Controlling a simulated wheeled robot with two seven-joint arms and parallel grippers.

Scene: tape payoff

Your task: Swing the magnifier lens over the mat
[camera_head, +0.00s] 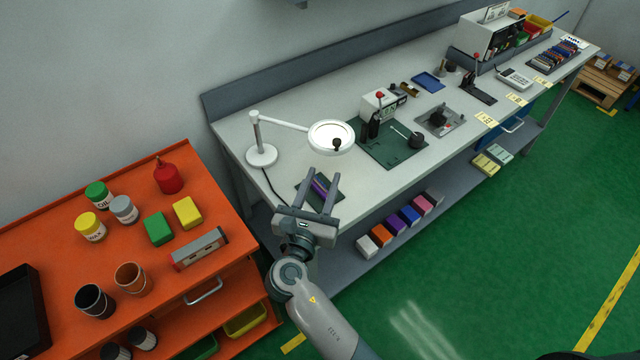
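The magnifier has a round white base (262,156) at the left end of the bench, an upright post and a thin arm reaching right to its round lens (325,130). A small dark knob (336,143) shows on the lens's front rim. The dark green mat (405,158) lies on the bench to the right; the lens is left of it, not over it. My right gripper (322,176) is open, its fingers apart and pointing toward the bench, in front of and below the lens in the picture. It does not appear to touch the lens. My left gripper is out of view.
A small dark tray (306,193) with a purple item is partly hidden behind my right gripper. An orange cart (215,215) with cans stands left. Bare bench lies behind the lens.

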